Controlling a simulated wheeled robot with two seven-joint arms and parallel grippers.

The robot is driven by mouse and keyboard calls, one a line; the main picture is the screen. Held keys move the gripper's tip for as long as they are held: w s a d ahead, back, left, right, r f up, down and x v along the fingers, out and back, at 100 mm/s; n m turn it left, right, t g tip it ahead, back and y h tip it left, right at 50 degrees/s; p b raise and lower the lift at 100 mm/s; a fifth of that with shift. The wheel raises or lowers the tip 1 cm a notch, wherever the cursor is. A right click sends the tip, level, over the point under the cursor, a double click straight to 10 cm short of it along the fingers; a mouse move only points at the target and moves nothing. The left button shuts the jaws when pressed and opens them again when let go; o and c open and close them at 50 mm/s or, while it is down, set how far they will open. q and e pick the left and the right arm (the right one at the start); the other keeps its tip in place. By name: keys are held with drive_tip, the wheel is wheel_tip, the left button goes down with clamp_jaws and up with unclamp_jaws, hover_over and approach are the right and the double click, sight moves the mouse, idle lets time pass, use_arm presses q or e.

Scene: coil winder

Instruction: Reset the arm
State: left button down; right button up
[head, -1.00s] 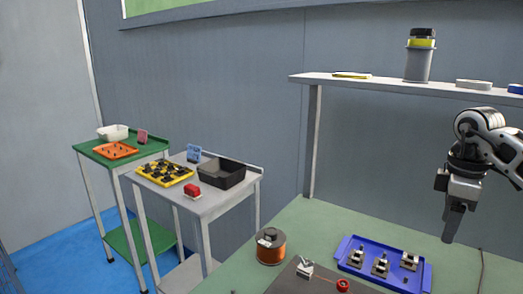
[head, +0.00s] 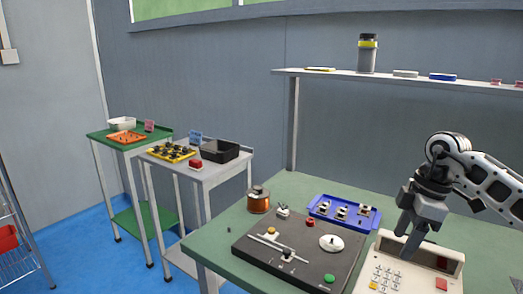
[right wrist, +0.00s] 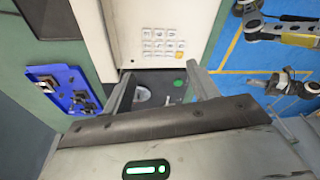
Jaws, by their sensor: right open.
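My right gripper (head: 411,243) hangs over the cream keypad box (head: 385,282) at the right of the green bench in the head view, fingers pointing down. In the right wrist view its two fingers (right wrist: 160,88) are spread with nothing between them. Beyond them lie the keypad box (right wrist: 160,22) and part of the dark winder plate (right wrist: 170,82). In the head view the winder plate (head: 265,262) carries a bar, a white disc (head: 331,243) and a green button (head: 329,278). My left gripper cannot be made out.
A copper wire spool (head: 258,202) and a blue tray (head: 318,214) of small parts stand behind the winder plate. A shelf (head: 300,73) runs above. Two carts with trays stand at the left, a wire rack (head: 18,240) at far left.

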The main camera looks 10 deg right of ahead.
drive_tip(key=a+f+n+y, duration=0.1)
drive_tip(key=a, duration=0.2)
drive_tip(key=a+f+n+y, duration=0.1)
drive_tip(key=a, duration=0.2)
drive_tip(key=s+a+f+n+y, duration=0.1)
drive_tip(key=a, duration=0.2)
drive_tip(key=shift+a+f+n+y, duration=0.4)
drive_tip(key=s+a+r+t+y, duration=0.1)
drive_tip(key=s+a+t+y, duration=0.2)
drive_tip(key=a+y, duration=0.55)
drive_tip(key=s+a+t+y, duration=0.3)
drive_tip(key=a+y, duration=0.2)
drive_tip(key=a, duration=0.6)
drive_tip(key=s+d+f+m+t+h, duration=0.2)
drive_tip(key=d+f+m+t+h, duration=0.4)
drive_tip(key=m+t+h, duration=0.55)
drive_tip(key=s+d+f+m+g+h, duration=0.3)
drive_tip(key=s+f+g, duration=0.4)
drive_tip(key=s+f, duration=0.4)
wheel_tip(320, 180, down, 3)
drive_tip(key=shift+s+r+h, duration=0.1)
drive_tip(key=shift+s+h, duration=0.1)
drive_tip(key=shift+h, duration=0.6)
